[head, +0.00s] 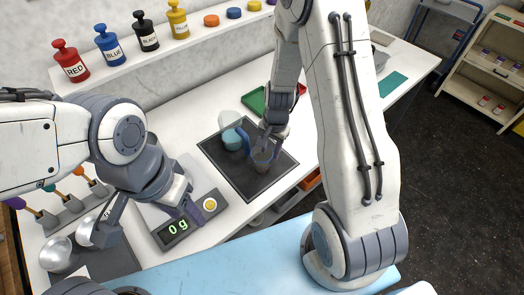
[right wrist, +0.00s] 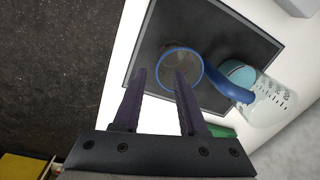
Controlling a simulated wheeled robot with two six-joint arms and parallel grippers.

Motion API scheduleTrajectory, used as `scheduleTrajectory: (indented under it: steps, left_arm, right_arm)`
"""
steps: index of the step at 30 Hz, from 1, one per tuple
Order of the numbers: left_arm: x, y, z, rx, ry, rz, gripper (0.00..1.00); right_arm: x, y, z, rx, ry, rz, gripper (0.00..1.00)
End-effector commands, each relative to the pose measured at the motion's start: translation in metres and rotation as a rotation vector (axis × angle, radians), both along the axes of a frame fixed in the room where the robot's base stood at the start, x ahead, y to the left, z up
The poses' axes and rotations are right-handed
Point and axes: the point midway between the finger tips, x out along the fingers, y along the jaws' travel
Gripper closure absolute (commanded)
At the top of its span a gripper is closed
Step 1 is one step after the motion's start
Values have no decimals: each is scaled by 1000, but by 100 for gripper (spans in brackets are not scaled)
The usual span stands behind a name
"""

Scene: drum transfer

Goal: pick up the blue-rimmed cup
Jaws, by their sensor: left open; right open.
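The blue-rimmed cup (right wrist: 185,50) stands on a dark square mat (right wrist: 150,25); in the head view the cup (head: 263,158) is partly hidden by my right gripper. A blue curved piece (right wrist: 228,86), apparently its handle, reaches toward a clear beaker. My right gripper (right wrist: 160,74) is open. My left gripper (head: 148,218) is open and empty, near the scale at the left.
The clear beaker (right wrist: 268,104) with teal contents is close beside the cup; it also shows in the head view (head: 232,138). The scale (head: 205,222) reads 0 g. Metal bowls (head: 60,252) lie at the left. Colored jars (head: 110,48) stand on the back shelf. A green tray (head: 254,100) lies behind the mat.

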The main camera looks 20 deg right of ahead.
Motion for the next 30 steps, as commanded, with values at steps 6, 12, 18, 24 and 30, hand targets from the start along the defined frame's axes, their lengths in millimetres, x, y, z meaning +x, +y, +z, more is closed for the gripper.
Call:
scheduleTrajectory:
  steps: [6, 12, 18, 24, 30]
  left_arm:
    - [0, 0, -5, 1, 1, 0, 50]
    - [0, 0, -10, 1, 1, 2, 50]
    - [0, 0, -19, 1, 1, 3, 50]
    - [0, 0, -33, 1, 1, 5, 50]
    - [0, 0, -32, 0, 1, 6, 50]
  right_arm:
    - [1, -4, -37, -1, 4, -24, 59]
    - [2, -3, -55, -1, 3, -20, 59]
    - [5, 1, -80, 0, 5, -20, 59]
    - [7, 2, -105, -1, 3, -19, 59]
    - [8, 3, -105, -2, 3, -18, 59]
